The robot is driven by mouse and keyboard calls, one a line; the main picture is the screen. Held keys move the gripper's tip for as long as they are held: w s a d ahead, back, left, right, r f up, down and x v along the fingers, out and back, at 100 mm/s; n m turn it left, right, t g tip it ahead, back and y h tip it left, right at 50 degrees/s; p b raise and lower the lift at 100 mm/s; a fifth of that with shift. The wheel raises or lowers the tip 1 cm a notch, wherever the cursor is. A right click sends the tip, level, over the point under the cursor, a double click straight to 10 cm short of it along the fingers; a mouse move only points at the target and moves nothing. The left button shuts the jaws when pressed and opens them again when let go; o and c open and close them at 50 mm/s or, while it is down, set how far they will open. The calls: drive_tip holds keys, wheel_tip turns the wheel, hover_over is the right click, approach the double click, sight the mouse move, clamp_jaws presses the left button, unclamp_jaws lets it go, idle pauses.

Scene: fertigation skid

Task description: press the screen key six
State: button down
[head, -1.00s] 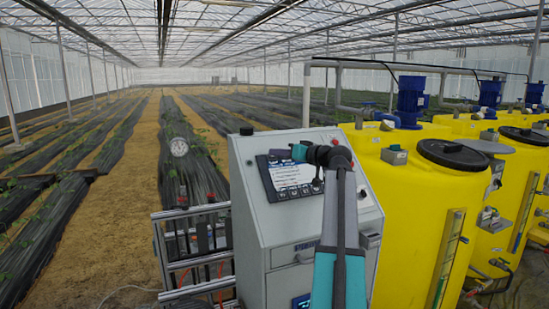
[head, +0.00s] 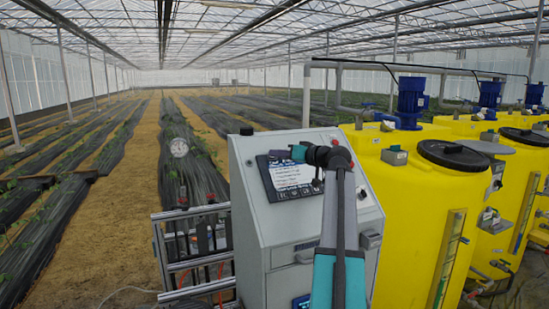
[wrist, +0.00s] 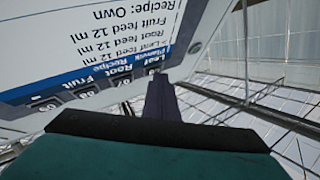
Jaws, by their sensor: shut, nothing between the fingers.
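The screen (head: 288,178) is a dark panel with a lit white text area on the sloped face of a grey cabinet. In the wrist view the screen (wrist: 80,35) appears upside down, with recipe text and a row of small numbered keys along one edge. A key reading about 07 (wrist: 121,80) and one reading about 08 (wrist: 84,90) show; their print is small. My gripper (head: 293,153) is shut and empty at the screen's upper edge. In the wrist view its dark fingertips (wrist: 159,82) overlap the key row's right end, hiding part of it. I cannot tell whether they touch. Key six is not clearly readable.
The grey cabinet (head: 258,245) has a drawer below the screen. Yellow tanks (head: 415,215) with blue motors stand close on the right. A metal frame (head: 165,245) with fittings stands at left. Planting rows lie beyond.

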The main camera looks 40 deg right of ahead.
idle(0.3)
drive_tip(key=shift+s+a+r, duration=0.2)
drive_tip(key=shift+s+r, duration=0.25)
drive_tip(key=shift+r, duration=0.1)
drive_tip(key=shift+r, duration=0.1)
drive_tip(key=s+r, duration=0.1)
drive_tip(key=s+a+r, duration=0.1)
drive_tip(key=s+r, duration=0.1)
drive_tip(key=shift+a+r, duration=0.1)
drive_tip(key=shift+r, duration=0.15)
idle(0.6)
idle(0.6)
